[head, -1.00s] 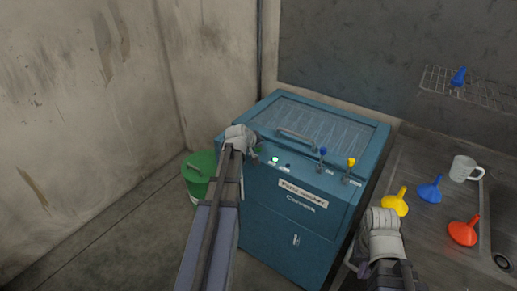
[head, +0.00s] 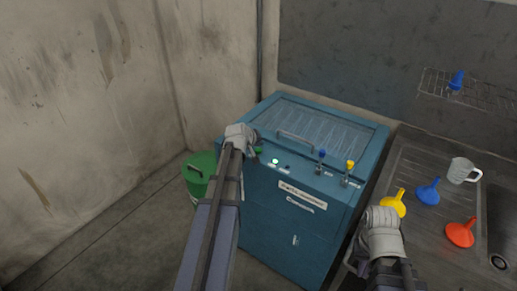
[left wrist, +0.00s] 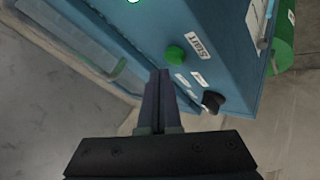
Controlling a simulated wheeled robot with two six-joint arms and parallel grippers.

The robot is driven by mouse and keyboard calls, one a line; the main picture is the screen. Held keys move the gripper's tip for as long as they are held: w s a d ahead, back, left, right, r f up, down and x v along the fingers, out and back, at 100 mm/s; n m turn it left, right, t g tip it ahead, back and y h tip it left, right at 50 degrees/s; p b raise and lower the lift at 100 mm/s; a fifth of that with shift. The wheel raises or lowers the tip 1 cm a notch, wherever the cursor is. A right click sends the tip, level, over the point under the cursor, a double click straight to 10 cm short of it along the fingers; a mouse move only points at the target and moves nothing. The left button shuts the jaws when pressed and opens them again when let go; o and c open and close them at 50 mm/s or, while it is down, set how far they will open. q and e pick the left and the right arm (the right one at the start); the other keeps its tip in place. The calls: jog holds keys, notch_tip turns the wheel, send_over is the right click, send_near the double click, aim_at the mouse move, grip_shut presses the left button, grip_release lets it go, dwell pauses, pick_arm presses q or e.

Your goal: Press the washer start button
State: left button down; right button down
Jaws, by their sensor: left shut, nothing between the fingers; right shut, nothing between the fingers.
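The blue washer (head: 290,215) stands in the middle of the head view, with its control panel along the top front edge. The green button (left wrist: 175,54) labelled "Start" shows in the left wrist view; in the head view it is a small green patch (head: 257,150), partly hidden by my left gripper (head: 249,140). In the left wrist view, my left gripper's fingers (left wrist: 159,74) are shut and empty, with their tips just beside the button in the picture. I cannot tell whether they touch the panel. My right gripper (head: 382,218) is shut and empty at the washer's right front.
A black knob (left wrist: 212,101) sits near the start button. A lit green indicator (head: 275,161), a blue-handled valve (head: 322,154) and a yellow-handled valve (head: 350,165) are further right. A green bucket (head: 200,168) stands left. Funnels and a mug (head: 462,170) are on the metal counter.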

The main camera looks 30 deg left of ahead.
aim_at(258, 151)
pick_arm(q)
notch_tip(258, 151, up, 5)
jog(key=p, duration=0.5)
dwell(0.4)
dwell(0.4)
